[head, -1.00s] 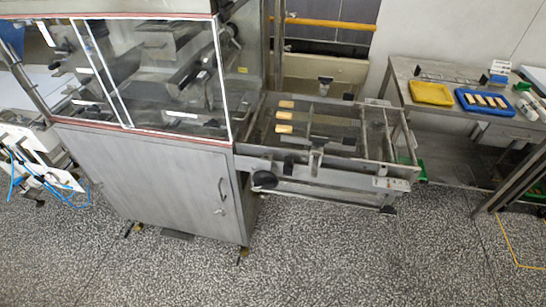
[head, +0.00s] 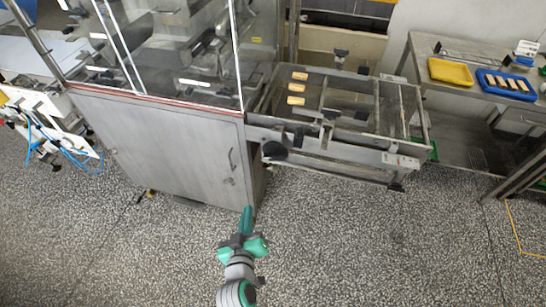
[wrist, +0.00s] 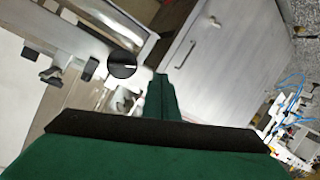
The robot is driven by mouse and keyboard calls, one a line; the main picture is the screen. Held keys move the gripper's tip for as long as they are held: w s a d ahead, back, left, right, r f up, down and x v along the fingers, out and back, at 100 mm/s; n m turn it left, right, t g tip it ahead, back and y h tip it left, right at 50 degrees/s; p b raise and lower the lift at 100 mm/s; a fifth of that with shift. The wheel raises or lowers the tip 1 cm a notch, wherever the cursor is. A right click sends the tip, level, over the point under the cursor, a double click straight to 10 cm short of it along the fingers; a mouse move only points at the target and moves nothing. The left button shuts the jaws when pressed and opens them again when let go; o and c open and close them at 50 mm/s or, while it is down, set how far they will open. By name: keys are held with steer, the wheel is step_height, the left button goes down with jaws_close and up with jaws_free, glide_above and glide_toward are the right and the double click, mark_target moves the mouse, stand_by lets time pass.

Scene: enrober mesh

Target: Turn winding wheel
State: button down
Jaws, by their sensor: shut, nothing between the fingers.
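A black round wheel (head: 275,150) sits on the front left corner of the conveyor frame, beside the steel cabinet; I take it for the winding wheel. It also shows in the wrist view as a black disc (wrist: 122,66) with a white mark, left of my fingertips. My green gripper (head: 247,210) is in front of the cabinet's lower right corner, apart from the wheel and nearer to me. In the wrist view its fingers (wrist: 162,80) are together with nothing between them.
The steel cabinet (head: 165,145) with clear panels stands left of the wheel. The conveyor frame (head: 400,161) carries several tan pieces and other black knobs. A side table with a yellow tray (head: 451,72) and a blue tray (head: 486,75) is at right. The speckled floor in front is open.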

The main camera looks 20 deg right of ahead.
mark_target(281, 149)
steer(key=w+d+r+m+g+h, duration=0.2)
steer(key=w+d+r+m+h, duration=0.3)
steer(key=w+r, duration=0.45)
steer(key=shift+n, duration=0.7)
steer(key=w+d+f, duration=0.1)
steer(key=d, duration=0.2)
steer(key=w+d+f, duration=0.1)
steer(key=w+d, duration=0.1)
steer(key=w+d+f, duration=0.1)
steer(key=w+d, duration=0.1)
steer(key=d, duration=0.1)
steer(key=shift+w+d, duration=0.2)
steer(key=shift+d, duration=0.15)
steer(key=shift+s+f, duration=0.1)
steer(key=shift+f, duration=0.1)
steer(key=shift+s+d+f, duration=0.2)
steer(key=shift+d+f, duration=0.05)
steer(key=shift+d, duration=0.25)
steer(key=shift+a, duration=0.2)
steer(key=shift+f, duration=0.1)
